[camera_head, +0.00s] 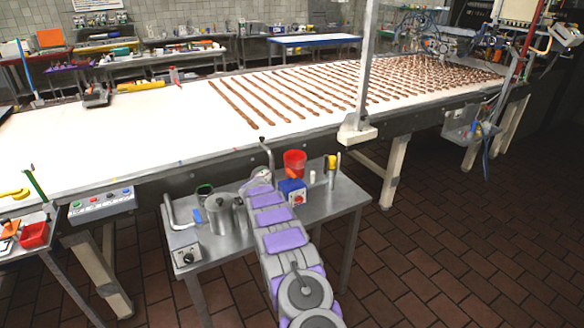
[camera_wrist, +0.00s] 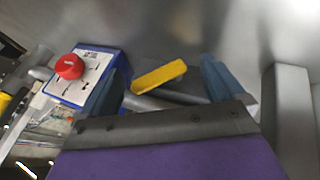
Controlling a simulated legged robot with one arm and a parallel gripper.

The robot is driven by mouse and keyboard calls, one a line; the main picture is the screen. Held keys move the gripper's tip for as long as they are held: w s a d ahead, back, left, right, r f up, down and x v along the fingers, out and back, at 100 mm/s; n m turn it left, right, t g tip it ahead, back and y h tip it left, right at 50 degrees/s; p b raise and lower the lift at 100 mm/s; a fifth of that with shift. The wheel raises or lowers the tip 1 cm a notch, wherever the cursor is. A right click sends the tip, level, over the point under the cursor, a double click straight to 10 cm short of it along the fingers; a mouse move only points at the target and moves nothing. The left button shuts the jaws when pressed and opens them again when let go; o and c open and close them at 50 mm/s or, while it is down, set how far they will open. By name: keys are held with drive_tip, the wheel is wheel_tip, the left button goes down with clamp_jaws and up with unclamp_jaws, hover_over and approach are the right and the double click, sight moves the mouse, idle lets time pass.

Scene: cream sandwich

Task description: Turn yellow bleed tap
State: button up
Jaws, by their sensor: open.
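The yellow bleed tap (camera_wrist: 158,77) shows in the wrist view as a short, slanted yellow lever above a grey pipe. My gripper (camera_wrist: 162,88) is open. Its two blue-grey fingers stand to the left and right of the lever in this view, with gaps on both sides. I see no clear contact, and the depth between fingers and lever is hard to tell. In the head view my gripper (camera_head: 261,178) is at the small steel table, small and partly hidden by my arm. I cannot make out the tap there for certain.
A blue switch box (camera_wrist: 75,85) with a red knob (camera_wrist: 70,66) is close beside the left finger. The steel table (camera_head: 335,203) also holds a red cup (camera_head: 294,162), a steel pot (camera_head: 222,215) and a yellow-topped item (camera_head: 332,162). A long white conveyor (camera_head: 150,125) runs behind.

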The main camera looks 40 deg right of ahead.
drive_tip(key=shift+s+d+r+y+p, duration=0.15)
drive_tip(key=shift+d+y+p, duration=0.25)
drive_tip(key=shift+y, duration=0.2)
drive_tip(key=shift+d+f+m+t+y, duration=0.2)
drive_tip(key=shift+f+m+t+y, duration=0.15)
drive_tip(key=shift+y, duration=0.35)
drive_tip(key=shift+d+f+y+b, duration=0.1)
drive_tip(key=shift+y+b, duration=0.35)
drive_tip(key=shift+y, duration=0.25)
drive_tip(key=shift+s, duration=0.1)
